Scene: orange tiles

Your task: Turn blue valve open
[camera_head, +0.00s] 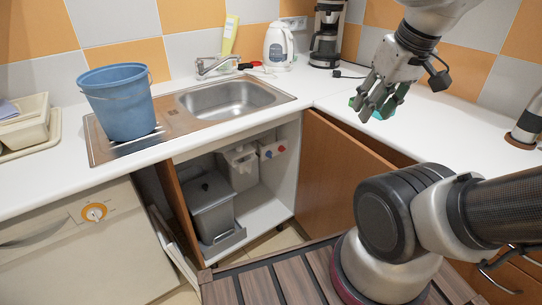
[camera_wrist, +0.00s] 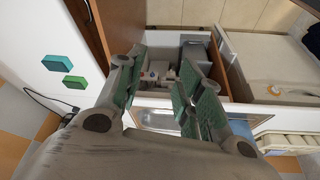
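The blue valve (camera_head: 282,149) is a small knob inside the open cabinet under the sink, high on the inner right side. A red knob (camera_head: 268,155) sits just left of it. My gripper (camera_head: 374,108) is above the right-hand counter, up and to the right of the valve and well apart from it. In the wrist view, the fingers of my gripper (camera_wrist: 162,68) are spread with nothing between them.
The brown cabinet door (camera_head: 338,178) stands open right of the cavity. A grey bin (camera_head: 212,205) and white container (camera_head: 238,167) stand inside. A blue bucket (camera_head: 120,105) is left of the sink (camera_head: 228,98). Blue (camera_wrist: 57,62) and green (camera_wrist: 75,82) blocks lie on the counter.

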